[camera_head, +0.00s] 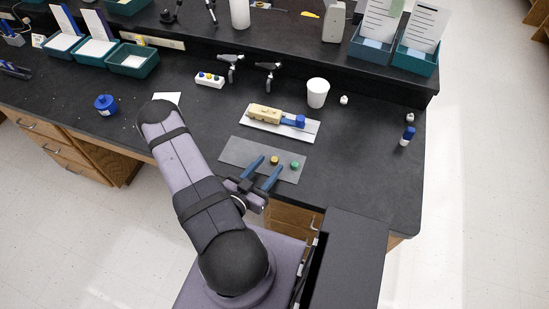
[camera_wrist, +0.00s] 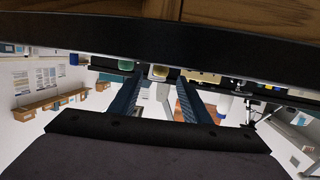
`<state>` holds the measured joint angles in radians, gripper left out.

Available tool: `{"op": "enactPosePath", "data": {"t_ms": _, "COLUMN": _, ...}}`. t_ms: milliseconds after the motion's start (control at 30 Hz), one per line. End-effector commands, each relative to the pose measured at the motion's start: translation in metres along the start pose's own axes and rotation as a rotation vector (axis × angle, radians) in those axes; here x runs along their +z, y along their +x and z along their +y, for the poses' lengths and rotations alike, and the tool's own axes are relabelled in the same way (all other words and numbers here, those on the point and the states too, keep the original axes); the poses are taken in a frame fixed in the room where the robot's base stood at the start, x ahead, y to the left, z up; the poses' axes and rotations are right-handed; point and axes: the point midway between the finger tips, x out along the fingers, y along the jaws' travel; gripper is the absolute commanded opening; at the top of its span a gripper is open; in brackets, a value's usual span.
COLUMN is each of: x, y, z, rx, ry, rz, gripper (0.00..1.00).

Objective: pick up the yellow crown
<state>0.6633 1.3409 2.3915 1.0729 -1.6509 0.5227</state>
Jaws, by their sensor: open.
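The small yellow crown (camera_head: 274,160) sits on a grey mat (camera_head: 235,150) near the front of the black bench. In the wrist view the yellow crown (camera_wrist: 159,72) shows at the far end of the gap between my fingers. My gripper (camera_head: 269,164) is open and empty, with two blue fingers reaching over the mat's front edge. In the head view the crown appears close to the fingertips; I cannot tell the exact height gap. The fingers also show in the wrist view (camera_wrist: 160,88).
A green crown (camera_head: 294,165) sits just right of the yellow one. Behind the mat, a white tray (camera_head: 256,125) holds a beige model (camera_head: 265,113) and a blue piece (camera_head: 299,121). A white cup (camera_head: 317,93) stands behind. The bench's front edge (camera_wrist: 175,25) is near my wrist.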

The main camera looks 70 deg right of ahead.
Motion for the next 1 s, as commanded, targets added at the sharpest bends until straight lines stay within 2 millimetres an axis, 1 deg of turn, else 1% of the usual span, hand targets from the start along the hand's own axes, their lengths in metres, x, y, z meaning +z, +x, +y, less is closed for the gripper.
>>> {"op": "enactPosePath", "data": {"t_ms": 33, "x": -0.001, "y": 0.005, "z": 0.001, "rx": 0.004, "ry": 0.002, "rz": -0.001, "gripper": 0.43}}
{"op": "enactPosePath", "data": {"t_ms": 200, "x": 0.0, "y": 0.016, "z": 0.0, "rx": 0.001, "ry": 0.001, "rz": 0.0, "gripper": 0.43}}
{"op": "enactPosePath", "data": {"t_ms": 533, "x": 0.0, "y": 0.019, "z": 0.0, "rx": -0.001, "ry": 0.0, "rz": 0.0, "gripper": 0.43}}
{"op": "enactPosePath", "data": {"t_ms": 567, "x": 0.0, "y": 0.019, "z": 0.0, "rx": -0.001, "ry": 0.0, "rz": 0.0, "gripper": 0.41}}
{"op": "enactPosePath", "data": {"t_ms": 600, "x": 0.0, "y": 0.019, "z": 0.0, "rx": -0.001, "ry": 0.0, "rz": 0.0, "gripper": 0.31}}
{"op": "enactPosePath", "data": {"t_ms": 667, "x": 0.0, "y": 0.019, "z": 0.0, "rx": -0.001, "ry": 0.0, "rz": 0.0, "gripper": 0.17}}
{"op": "enactPosePath", "data": {"t_ms": 700, "x": 0.0, "y": 0.019, "z": 0.0, "rx": -0.001, "ry": 0.0, "rz": 0.0, "gripper": 0.07}}
{"op": "enactPosePath", "data": {"t_ms": 733, "x": 0.0, "y": 0.019, "z": 0.0, "rx": -0.001, "ry": 0.0, "rz": 0.0, "gripper": 0.0}}
{"op": "enactPosePath", "data": {"t_ms": 1000, "x": 0.0, "y": 0.019, "z": 0.0, "rx": -0.001, "ry": 0.0, "rz": 0.0, "gripper": 0.0}}
